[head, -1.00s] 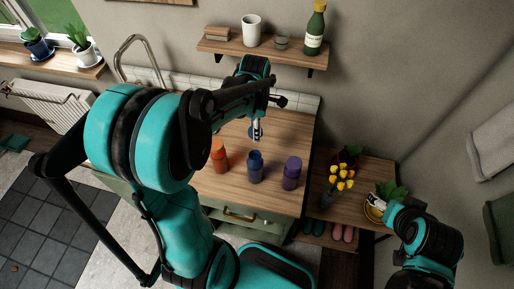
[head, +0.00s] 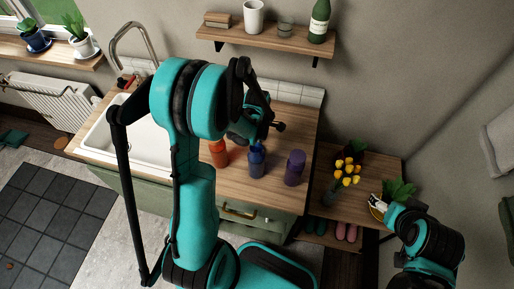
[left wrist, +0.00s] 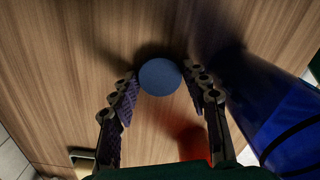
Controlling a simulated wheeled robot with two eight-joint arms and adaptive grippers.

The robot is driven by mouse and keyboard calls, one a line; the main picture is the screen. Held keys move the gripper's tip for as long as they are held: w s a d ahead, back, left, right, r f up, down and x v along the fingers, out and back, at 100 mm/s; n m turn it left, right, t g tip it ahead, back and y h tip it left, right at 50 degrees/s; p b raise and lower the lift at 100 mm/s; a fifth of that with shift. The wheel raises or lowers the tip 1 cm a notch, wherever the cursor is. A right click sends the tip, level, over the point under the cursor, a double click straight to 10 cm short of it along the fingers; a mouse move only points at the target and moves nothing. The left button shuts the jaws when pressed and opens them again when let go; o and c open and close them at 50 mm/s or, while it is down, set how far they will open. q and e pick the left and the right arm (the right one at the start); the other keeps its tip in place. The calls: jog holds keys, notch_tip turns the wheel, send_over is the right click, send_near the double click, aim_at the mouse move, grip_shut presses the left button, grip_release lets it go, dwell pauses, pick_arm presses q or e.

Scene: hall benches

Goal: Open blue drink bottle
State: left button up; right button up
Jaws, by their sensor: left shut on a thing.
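The blue drink bottle (head: 256,164) stands upright on the wooden counter between an orange bottle (head: 219,153) and a purple bottle (head: 294,168). In the left wrist view the blue bottle (left wrist: 295,125) fills the right side, close beside the fingers. My left gripper (left wrist: 160,77) is shut on a round blue cap (left wrist: 158,78), held over the counter apart from the bottle. In the head view my left arm hides most of that gripper, and the cap does not show. My right gripper (head: 378,203) is at the small side table; its opening is too small to judge.
A white sink (head: 112,136) with a tap is on the left of the counter (head: 230,186). A wall shelf (head: 265,40) with a mug and green bottle hangs above. Yellow flowers (head: 346,173) and a leafy plant (head: 398,190) stand on the side table.

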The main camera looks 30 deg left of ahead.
pick_arm(q)
jog(key=shift+r, duration=0.1)
jog(key=o, duration=1)
jog(key=shift+f, duration=0.2)
jog(key=shift+r, duration=0.1)
jog(key=shift+r, duration=0.3)
notch_tip(320, 180, up, 12)
jog(key=p, duration=0.3)
jog(key=shift+f+p, duration=0.2)
jog(key=shift+p, duration=0.15)
